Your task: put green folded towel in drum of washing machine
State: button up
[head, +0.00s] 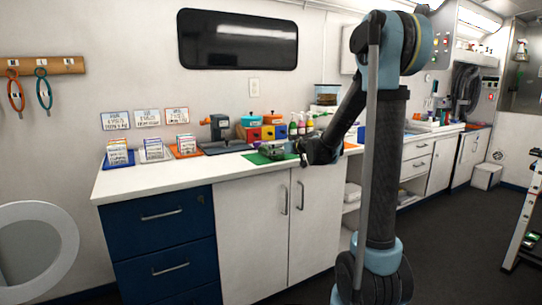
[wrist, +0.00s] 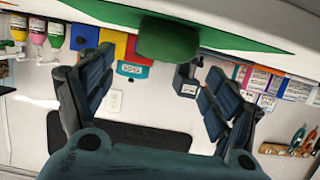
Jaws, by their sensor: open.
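The green folded towel (head: 272,151) lies on a green mat (head: 248,158) on the white counter. In the wrist view the towel (wrist: 168,40) shows as a dark green block at the top, ahead of the fingers and between their lines. My gripper (head: 300,149) is at the right of the towel, low over the counter. In the wrist view its fingers (wrist: 158,72) are spread with nothing between them. A white round ring with a grey inside (head: 62,247) stands at the lower left of the head view. It looks like the washing machine's door; the drum is not clearly seen.
On the counter (head: 137,183) stand card holders (head: 154,150), a dark device (head: 219,132), coloured bins (head: 252,133) and several bottles (head: 301,125). Blue drawers (head: 162,248) and white cabinet doors (head: 255,230) are below. The counter's front left is clear.

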jog(key=shift+f+x, duration=0.15)
jog(key=shift+x, duration=1.9)
jog(key=shift+f+x, duration=0.2)
jog(key=shift+x, duration=1.85)
jog(key=shift+s, duration=0.15)
jog(key=shift+c, duration=0.6)
jog(key=c, duration=1.1)
